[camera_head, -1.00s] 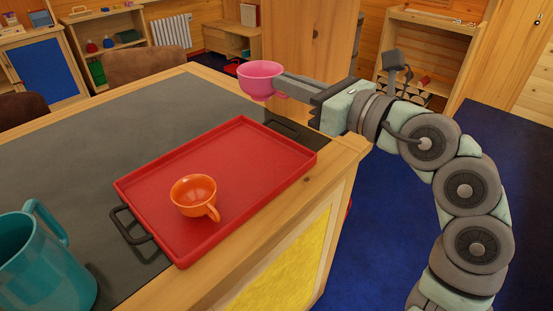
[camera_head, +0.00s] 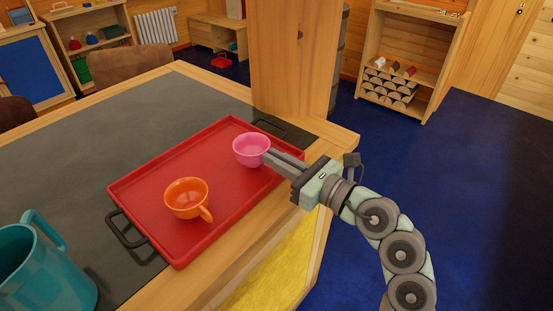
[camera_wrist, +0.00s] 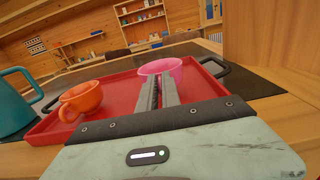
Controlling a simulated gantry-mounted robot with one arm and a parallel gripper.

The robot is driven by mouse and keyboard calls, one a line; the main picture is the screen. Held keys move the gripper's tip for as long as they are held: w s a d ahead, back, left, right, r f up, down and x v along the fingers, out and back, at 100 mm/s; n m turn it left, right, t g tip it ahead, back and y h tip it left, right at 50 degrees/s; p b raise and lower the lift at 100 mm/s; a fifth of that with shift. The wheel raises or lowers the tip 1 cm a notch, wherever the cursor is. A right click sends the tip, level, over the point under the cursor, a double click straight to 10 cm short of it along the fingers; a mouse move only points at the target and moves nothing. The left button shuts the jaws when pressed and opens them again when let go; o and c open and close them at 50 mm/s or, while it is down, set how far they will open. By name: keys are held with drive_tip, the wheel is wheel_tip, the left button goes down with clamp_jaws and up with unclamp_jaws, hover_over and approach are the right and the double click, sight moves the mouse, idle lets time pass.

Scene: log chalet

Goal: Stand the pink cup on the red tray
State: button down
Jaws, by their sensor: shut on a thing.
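The pink cup (camera_head: 251,149) is upright at the right far part of the red tray (camera_head: 181,246). My gripper (camera_head: 268,157) comes from the right and is shut on the cup's near side. In the wrist view the pink cup (camera_wrist: 160,67) shows at the fingertips (camera_wrist: 157,82), partly hidden behind them. Its base is low over the tray floor; I cannot tell whether it touches. The red tray also shows in the wrist view (camera_wrist: 118,91).
An orange cup (camera_head: 187,197) stands on the tray, left of the pink cup and apart from it. A teal mug (camera_head: 40,270) stands at the counter's near left. The tray has black handles (camera_head: 127,231). A wooden post (camera_head: 292,60) rises behind the counter.

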drive_tip(key=shift+f, duration=0.35)
drive_tip(key=shift+f, duration=0.2)
drive_tip(key=c, duration=1.6)
unclamp_jaws()
drive_tip(key=shift+o, duration=0.2)
drive_tip(key=shift+r, duration=0.15)
